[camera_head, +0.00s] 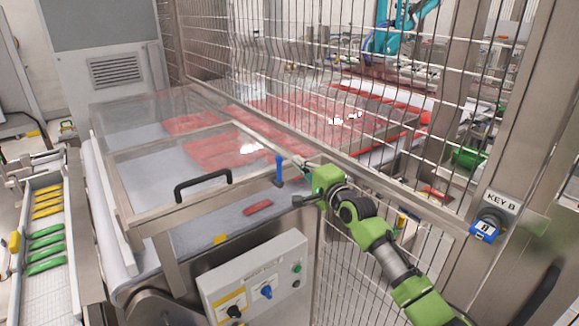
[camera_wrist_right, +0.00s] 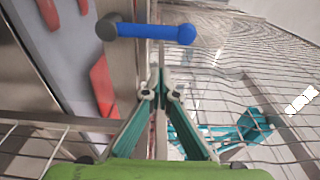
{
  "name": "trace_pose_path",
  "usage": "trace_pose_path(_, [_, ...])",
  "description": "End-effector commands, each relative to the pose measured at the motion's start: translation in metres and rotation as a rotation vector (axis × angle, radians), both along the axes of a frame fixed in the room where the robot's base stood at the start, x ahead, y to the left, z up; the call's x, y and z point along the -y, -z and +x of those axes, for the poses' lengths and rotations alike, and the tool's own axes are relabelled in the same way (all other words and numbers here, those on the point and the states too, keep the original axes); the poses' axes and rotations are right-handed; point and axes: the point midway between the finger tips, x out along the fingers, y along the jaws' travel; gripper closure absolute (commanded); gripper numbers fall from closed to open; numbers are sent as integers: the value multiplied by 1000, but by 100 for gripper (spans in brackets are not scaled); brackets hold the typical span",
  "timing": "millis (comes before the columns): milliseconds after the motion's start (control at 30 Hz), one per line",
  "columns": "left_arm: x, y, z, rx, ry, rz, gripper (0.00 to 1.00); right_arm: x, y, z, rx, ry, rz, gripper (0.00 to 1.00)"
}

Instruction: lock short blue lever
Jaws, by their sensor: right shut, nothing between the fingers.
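The short blue lever (camera_head: 279,168) stands upright in the head view, on a dark pivot at the edge of the conveyor's clear cover. In the right wrist view the lever (camera_wrist_right: 158,31) lies across the top, with a grey pivot at its left end. My right gripper (camera_head: 300,161) is beside the lever, to its right in the head view. In the wrist view its fingertips (camera_wrist_right: 161,90) are together and empty, below the lever with a gap in the picture. Contact cannot be seen. My left gripper is not in view.
The clear cover (camera_head: 110,185) has a black handle (camera_head: 203,184) and spans a conveyor with red packs (camera_head: 215,150). A wire fence (camera_head: 345,270) stands close to my right arm. A grey control panel (camera_head: 255,275) is in front; a KEY B switch (camera_head: 487,226) is at right.

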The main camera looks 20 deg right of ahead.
Motion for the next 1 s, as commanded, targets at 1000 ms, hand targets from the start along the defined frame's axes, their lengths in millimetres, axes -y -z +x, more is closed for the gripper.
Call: trace_pose_path(1000, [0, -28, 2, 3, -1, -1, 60, -37, 0, -17, 10, 1, -28, 100])
